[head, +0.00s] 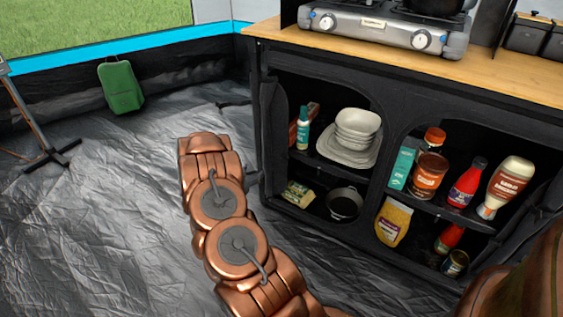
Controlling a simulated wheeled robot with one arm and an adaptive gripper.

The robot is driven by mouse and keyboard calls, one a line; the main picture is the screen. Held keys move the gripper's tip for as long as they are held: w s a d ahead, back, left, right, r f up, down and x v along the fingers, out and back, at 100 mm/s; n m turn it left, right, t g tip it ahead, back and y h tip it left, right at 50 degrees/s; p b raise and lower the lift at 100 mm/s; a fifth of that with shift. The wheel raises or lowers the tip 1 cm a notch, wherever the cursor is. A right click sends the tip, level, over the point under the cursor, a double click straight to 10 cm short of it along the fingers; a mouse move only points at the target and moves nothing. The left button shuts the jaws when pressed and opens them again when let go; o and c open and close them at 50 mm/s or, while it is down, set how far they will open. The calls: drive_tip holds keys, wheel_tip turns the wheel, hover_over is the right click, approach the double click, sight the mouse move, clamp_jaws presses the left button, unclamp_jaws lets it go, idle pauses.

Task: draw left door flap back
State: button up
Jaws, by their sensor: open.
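The black fabric cabinet (378,140) stands at the right with two arched openings in its front. The left door flap (270,115) shows as dark fabric gathered along the left side of the left opening. That opening is uncovered and its shelves show. My copper arm reaches up from the bottom centre, left of the cabinet. My gripper (251,181) is mostly hidden behind the arm; only a small dark part shows between the arm and the cabinet's left front edge, low beside the flap. It is open. I cannot tell whether it touches the fabric.
White dishes (354,135) and a small pan (344,203) stand in the left compartment. Several bottles and jars fill the right one. A stove (385,26) is on the wooden top (500,75). A green bag (120,87) leans at the tent wall.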

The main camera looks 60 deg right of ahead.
sight(284, 159)
drive_tip(key=shift+s+d+r+m+g+h+b, duration=0.1)
drive_tip(key=shift+s+d+g+h+b, duration=0.25)
drive_tip(key=shift+s+d, duration=1.1)
drive_tip(key=shift+s+d+r+m+g+h+b, duration=0.15)
drive_tip(key=shift+s+d+g+h, duration=0.4)
drive_tip(key=shift+d, duration=1.7)
drive_tip(key=shift+s+d+m+g+h+b, duration=0.1)
drive_tip(key=shift+s+d+g+h+b, duration=0.2)
drive_tip(key=shift+s+d, duration=1.2)
drive_tip(key=shift+w+d, duration=0.35)
drive_tip(key=shift+w, duration=0.05)
clamp_jaws()
